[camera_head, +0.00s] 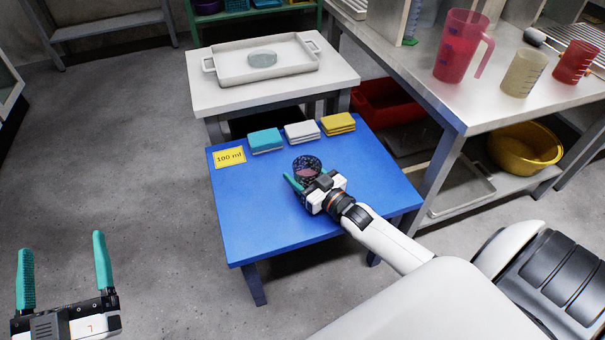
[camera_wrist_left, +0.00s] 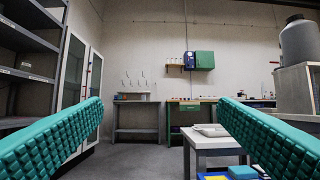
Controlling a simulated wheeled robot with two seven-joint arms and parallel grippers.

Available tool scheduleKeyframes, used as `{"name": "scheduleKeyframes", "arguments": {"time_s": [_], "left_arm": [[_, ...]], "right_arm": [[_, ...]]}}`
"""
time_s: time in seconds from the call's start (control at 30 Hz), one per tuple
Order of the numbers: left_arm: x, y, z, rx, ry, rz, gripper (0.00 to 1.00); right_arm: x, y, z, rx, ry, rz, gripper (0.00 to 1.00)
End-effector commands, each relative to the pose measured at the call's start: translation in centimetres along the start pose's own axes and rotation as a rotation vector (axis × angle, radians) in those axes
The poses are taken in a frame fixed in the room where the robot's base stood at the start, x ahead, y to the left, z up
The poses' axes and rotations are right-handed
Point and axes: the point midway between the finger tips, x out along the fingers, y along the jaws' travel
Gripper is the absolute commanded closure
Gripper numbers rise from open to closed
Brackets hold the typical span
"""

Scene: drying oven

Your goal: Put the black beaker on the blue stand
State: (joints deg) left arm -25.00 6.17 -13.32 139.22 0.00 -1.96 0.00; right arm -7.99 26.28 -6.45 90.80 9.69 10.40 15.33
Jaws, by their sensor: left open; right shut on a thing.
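The black beaker (camera_head: 307,163) is at the middle of the blue stand (camera_head: 270,215) in the head view, with a reddish inside showing. My right gripper (camera_head: 305,181) is shut on the beaker from the near side. Whether the beaker's base touches the stand top is hidden by the gripper. My left gripper (camera_head: 64,265) is open and empty over the floor at the lower left. Its two green fingers also frame the left wrist view (camera_wrist_left: 165,130), with nothing between them.
A yellow "100 ml" card (camera_head: 230,157) and folded teal (camera_head: 265,140), grey (camera_head: 301,132) and yellow (camera_head: 338,123) cloths lie along the stand's back edge. A white table with a tray (camera_head: 232,72) stands behind. A bench with a red jug (camera_head: 458,50) is right.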

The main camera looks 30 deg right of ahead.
Motion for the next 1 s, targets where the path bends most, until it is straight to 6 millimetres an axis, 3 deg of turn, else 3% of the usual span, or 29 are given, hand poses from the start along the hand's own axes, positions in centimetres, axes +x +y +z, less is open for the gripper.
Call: {"name": "scheduleKeyframes", "arguments": {"time_s": [0.27, 0.3, 0.4, 0.77, 1.0], "left_arm": [[0.0, 0.0, 0.3, -0.001, -0.024, -0.001, 0.18], [0.0, -0.1, 0.4, -0.001, -0.025, -0.001, 0.18], [0.0, -0.1, 0.4, -0.001, -0.023, -0.001, 0.18], [0.1, -0.1, 0.3, -0.001, -0.013, -0.001, 0.18], [-0.5, 0.5, -2.7, 0.006, 0.207, 0.012, 0.18]], "right_arm": [[0.0, 0.0, -0.2, 0.000, -0.002, 0.000, 0.67], [0.0, 0.0, -0.2, 0.000, 0.000, 0.000, 0.33], [0.0, 0.0, -0.2, 0.000, 0.000, 0.000, 0.18], [0.0, 0.0, 0.1, 0.000, -0.001, 0.000, 0.18], [-3.1, 0.0, 0.2, 0.001, 0.003, 0.000, 0.18]]}}
